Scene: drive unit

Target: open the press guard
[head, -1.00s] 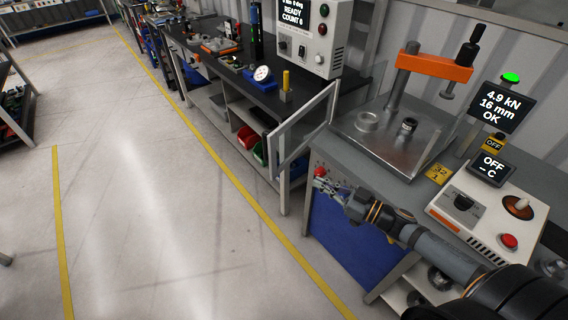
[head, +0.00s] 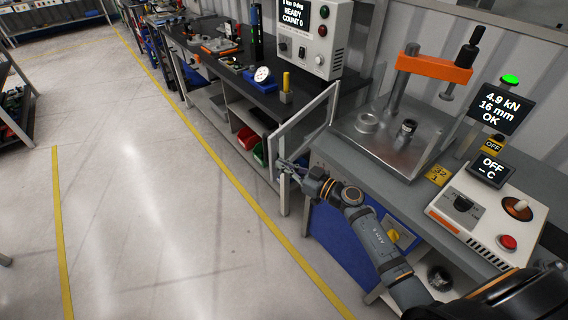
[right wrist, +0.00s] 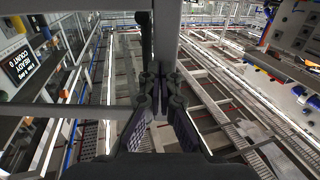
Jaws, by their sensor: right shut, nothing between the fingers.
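The press guard (head: 306,118) is a clear panel in a light grey frame. It stands swung out at the left side of the press (head: 430,66), leaving the press front uncovered. My right gripper (head: 281,163) is shut and empty, by the lower outer corner of the guard frame. In the right wrist view its closed fingers (right wrist: 160,72) lie close to a grey bar of the frame (right wrist: 167,30); I cannot tell whether they touch. My left gripper is not in view.
The press bench carries a metal plate (head: 357,136) with a ring and a small dark cylinder, and a control box (head: 478,222) at right. A black-topped bench (head: 232,75) stands behind the guard. The floor (head: 160,210) at left is clear.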

